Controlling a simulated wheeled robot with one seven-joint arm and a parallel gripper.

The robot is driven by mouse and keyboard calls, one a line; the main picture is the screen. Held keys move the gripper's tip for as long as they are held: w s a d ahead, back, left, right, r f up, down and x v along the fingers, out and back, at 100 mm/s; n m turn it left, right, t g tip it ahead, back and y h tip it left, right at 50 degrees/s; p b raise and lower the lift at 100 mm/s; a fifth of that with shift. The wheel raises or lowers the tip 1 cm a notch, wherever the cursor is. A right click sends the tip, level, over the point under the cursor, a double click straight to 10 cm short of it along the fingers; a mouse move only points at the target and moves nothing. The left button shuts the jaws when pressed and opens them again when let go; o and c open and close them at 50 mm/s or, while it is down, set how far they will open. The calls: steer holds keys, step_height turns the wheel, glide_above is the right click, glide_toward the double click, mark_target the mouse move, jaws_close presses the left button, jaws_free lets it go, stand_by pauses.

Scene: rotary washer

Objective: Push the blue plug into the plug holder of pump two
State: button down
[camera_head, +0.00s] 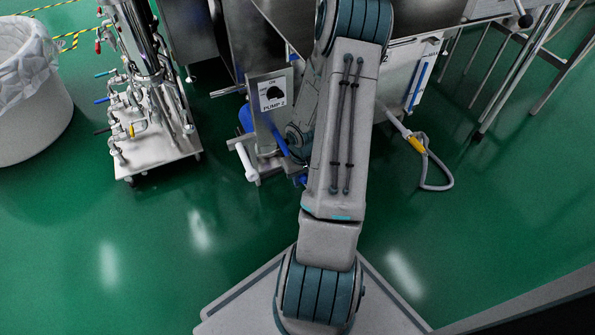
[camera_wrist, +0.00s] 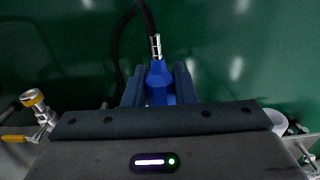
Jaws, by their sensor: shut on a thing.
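In the wrist view the blue plug (camera_wrist: 158,74) sits between the two fingers of my gripper (camera_wrist: 159,88), which is shut on it. A metal fitting and a black cable rise from the plug's far end. In the head view my arm hides most of the gripper and the plug. The pump two unit, with its "PUMP 2" switch panel (camera_head: 271,94), stands just left of my arm. Blue parts show beside the panel, but I cannot tell which is the plug. I cannot make out the plug holder or whether the plug touches it.
A wheeled steel pipe stand (camera_head: 160,150) stands left of the pump. A white bin (camera_head: 35,105) is at the far left. A grey hose with a yellow part (camera_head: 417,144) lies right of my arm. Steel machinery and table legs fill the back. Green floor is clear at the front left.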

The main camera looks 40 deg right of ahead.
steer(key=s+a+b, duration=0.1)
steer(key=s, duration=0.6)
steer(key=shift+a, duration=0.35)
stand_by(0.6)
steer(key=shift+a, duration=0.15)
steer(key=shift+w+a, duration=0.25)
steer(key=shift+a, duration=0.8)
steer(key=shift+w+a, duration=0.2)
steer(key=shift+a, duration=0.8)
steer(key=shift+a, duration=0.1)
steer(key=shift+w+a, duration=0.25)
steer(key=shift+a, duration=0.8)
steer(key=shift+w+a, duration=0.25)
steer(key=shift+a, duration=0.8)
steer(key=shift+a, duration=0.1)
steer(key=shift+w+a, duration=0.25)
steer(key=shift+a, duration=0.8)
steer(key=shift+w+a, duration=0.25)
steer(key=shift+a, duration=0.8)
